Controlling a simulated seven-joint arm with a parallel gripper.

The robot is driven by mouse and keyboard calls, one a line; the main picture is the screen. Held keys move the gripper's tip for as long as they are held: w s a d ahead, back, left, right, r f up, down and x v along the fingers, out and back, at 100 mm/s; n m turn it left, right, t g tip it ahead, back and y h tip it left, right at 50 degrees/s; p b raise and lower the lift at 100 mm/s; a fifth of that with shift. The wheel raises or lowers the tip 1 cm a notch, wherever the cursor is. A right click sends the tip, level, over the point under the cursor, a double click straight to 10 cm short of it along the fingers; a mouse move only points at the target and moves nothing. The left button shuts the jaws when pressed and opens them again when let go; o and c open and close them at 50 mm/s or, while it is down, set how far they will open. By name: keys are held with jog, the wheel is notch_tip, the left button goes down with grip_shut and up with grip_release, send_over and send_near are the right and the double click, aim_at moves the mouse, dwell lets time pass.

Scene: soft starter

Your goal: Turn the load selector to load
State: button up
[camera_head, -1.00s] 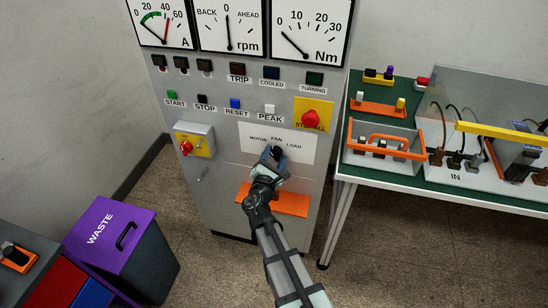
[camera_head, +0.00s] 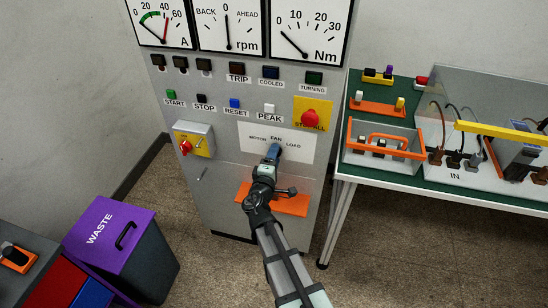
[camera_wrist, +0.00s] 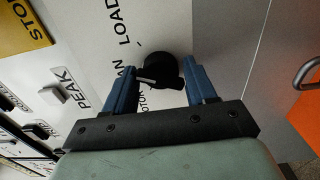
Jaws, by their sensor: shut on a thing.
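The load selector is a black round knob with a grip bar (camera_wrist: 160,70) on a white plate (camera_head: 302,150), which is marked MOTOR, FAN and LOAD. My gripper (camera_head: 273,153) is at this plate, just below the word FAN, and hides the knob in the head view. The fingers partly cover the MOTOR and FAN lettering; LOAD shows clear. I cannot tell exactly which mark the knob points to.
A yellow plate with a red stop button (camera_head: 310,118) and a PEAK button (camera_head: 269,109) are above the selector. A red switch (camera_head: 186,147) is to the left. An orange ledge (camera_head: 292,205) is below. A green-topped bench (camera_head: 350,173) stands at the right.

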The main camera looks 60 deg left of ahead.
jog(key=m, duration=0.7)
jog(key=shift+f, duration=0.1)
dwell(0.6)
jog(key=o, duration=0.8)
jog(key=v, duration=1.4)
jog(key=shift+a, duration=0.1)
